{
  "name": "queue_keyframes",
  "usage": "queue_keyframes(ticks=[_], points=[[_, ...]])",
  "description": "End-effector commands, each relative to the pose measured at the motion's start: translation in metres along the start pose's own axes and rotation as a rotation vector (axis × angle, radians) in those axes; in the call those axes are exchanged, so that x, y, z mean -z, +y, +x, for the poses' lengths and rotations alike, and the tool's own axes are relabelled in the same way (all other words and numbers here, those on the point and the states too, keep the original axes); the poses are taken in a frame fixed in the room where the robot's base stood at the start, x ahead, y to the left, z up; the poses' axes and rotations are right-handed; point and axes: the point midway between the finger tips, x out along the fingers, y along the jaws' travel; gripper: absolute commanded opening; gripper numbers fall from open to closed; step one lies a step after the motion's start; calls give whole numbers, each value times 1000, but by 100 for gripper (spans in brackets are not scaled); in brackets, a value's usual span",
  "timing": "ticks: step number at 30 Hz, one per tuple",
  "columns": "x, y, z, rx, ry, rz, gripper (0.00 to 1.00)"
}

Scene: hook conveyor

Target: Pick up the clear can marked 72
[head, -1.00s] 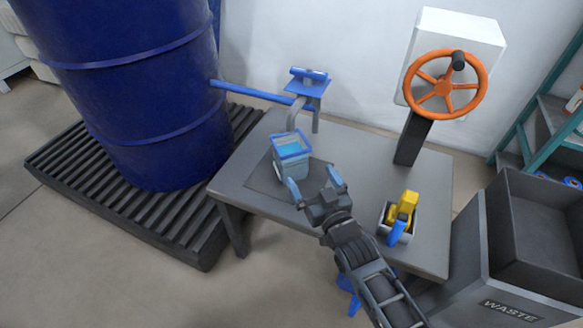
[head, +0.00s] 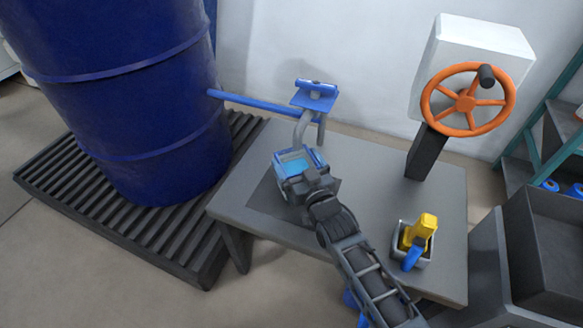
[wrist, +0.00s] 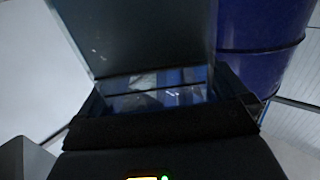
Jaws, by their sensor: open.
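The clear can (head: 293,164) has a blue rim and light blue contents. It stands on the dark mat (head: 262,195) on the grey table, under the tap spout. No marking can be read on it. My gripper (head: 302,172) is open at the can, with its fingers at the can's near sides and its body hiding the lower part.
An orange handwheel (head: 468,100) stands at the table's back right. A small tray with a yellow item (head: 420,232) sits at the right. A dark waste bin (head: 555,240) is beyond.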

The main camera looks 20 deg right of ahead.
Motion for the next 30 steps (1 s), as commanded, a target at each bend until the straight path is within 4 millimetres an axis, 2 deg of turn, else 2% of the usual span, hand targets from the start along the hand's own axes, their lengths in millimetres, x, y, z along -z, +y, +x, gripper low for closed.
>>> queue_keyframes(ticks=[8, 30], points=[[-1, 0, 0, 0, -1, 0, 100], [0, 0, 0, -1, 1, 0, 29]])
